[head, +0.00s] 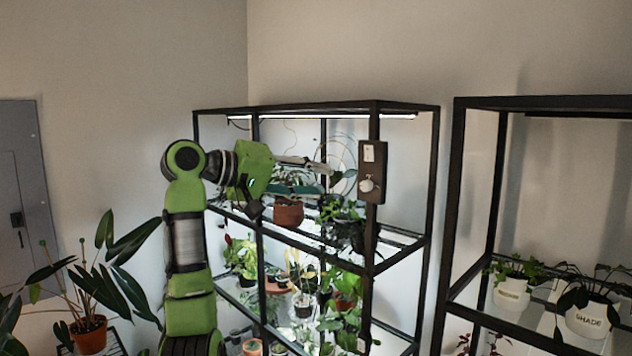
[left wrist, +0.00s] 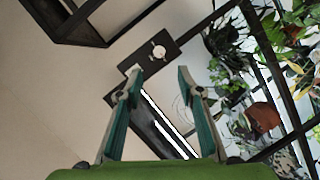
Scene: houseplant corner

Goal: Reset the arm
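My left arm, green and black, rises in the head view and bends right at the top. Its gripper (head: 325,172) reaches toward a dark control box (head: 372,170) with a round white knob (head: 367,185), fixed on the front post of the lit plant shelf (head: 405,107). In the left wrist view the two teal fingers of the gripper (left wrist: 159,72) are apart with nothing between them. The box (left wrist: 135,62) and knob (left wrist: 158,51) show beyond the fingertips, apart from them. My right gripper is in neither view.
The lit shelf holds several potted plants, including a terracotta pot (head: 288,212) behind my gripper. A second black shelf (head: 540,103) with white pots (head: 588,318) stands at right. A leafy plant (head: 100,275) stands at left, near a grey wall panel (head: 20,200).

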